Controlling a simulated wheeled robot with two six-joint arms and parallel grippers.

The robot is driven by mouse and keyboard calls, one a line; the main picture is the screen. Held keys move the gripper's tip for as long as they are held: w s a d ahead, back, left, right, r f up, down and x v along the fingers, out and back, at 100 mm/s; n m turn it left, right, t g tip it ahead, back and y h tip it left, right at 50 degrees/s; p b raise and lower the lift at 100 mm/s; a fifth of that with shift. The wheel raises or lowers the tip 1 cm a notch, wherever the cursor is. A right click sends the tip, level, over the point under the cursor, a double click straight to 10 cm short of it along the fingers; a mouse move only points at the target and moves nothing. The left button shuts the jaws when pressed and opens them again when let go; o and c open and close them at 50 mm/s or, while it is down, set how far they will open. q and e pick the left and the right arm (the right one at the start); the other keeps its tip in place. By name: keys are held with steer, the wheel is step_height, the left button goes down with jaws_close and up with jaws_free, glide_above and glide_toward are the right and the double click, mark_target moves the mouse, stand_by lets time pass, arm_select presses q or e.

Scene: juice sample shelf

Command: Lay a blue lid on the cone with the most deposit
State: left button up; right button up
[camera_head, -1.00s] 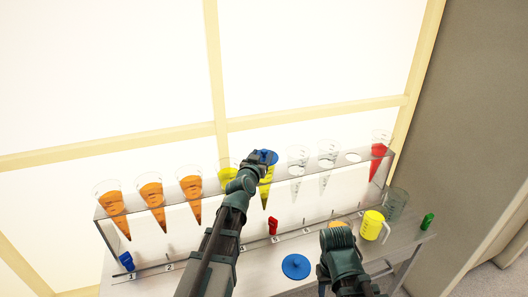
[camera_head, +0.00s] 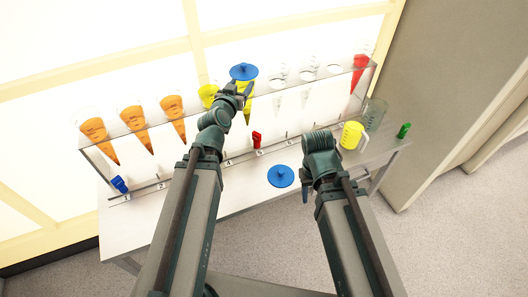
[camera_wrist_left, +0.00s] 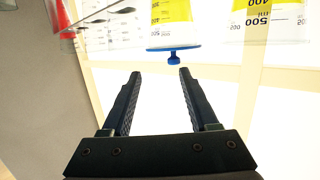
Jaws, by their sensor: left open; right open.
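A blue lid (camera_head: 243,72) with a small knob lies over the mouth of a yellow-filled cone (camera_head: 247,112) in the shelf. The left wrist view, which looks upside down, shows this lid edge-on (camera_wrist_left: 173,48) against the cone (camera_wrist_left: 171,14), knob away from it. My left gripper (camera_head: 241,88) is open and empty, its fingertips (camera_wrist_left: 160,74) short of the knob. A second blue lid (camera_head: 280,176) lies on the table. My right gripper (camera_head: 305,192) is beside it on the right; its jaws show poorly. Deposits are hard to make out at this size.
Another yellow cone (camera_head: 207,95) stands just left of the lidded one. Orange cones (camera_head: 135,121) are farther left, clear ones (camera_head: 306,90) and a red one (camera_head: 359,70) to the right. A yellow jug (camera_head: 352,136), a clear beaker (camera_head: 374,114) and red (camera_head: 257,139), blue and green pieces are below.

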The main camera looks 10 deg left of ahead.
arm_select(q)
steer(key=s+d+f+m+g+h, duration=0.2)
steer(key=s+d+f+g, duration=0.25)
steer(key=d, duration=0.25)
steer(key=s+d+f+m+g+h, duration=0.1)
steer(key=s+d+f+g, duration=0.2)
steer(key=d+f, duration=0.35)
steer(key=s+f+g+y, duration=0.2)
steer(key=s+f+g, duration=0.1)
steer(key=s, duration=0.5)
steer(key=s+d+f+g+y, duration=0.1)
steer(key=s+f+g+y, duration=0.2)
steer(key=s+g, duration=0.2)
steer(key=s, duration=0.3)
steer(key=shift+s+f, duration=0.2)
steer(key=shift+s, duration=0.2)
steer(key=shift+d+g, duration=0.1)
steer(key=shift+g, duration=0.15)
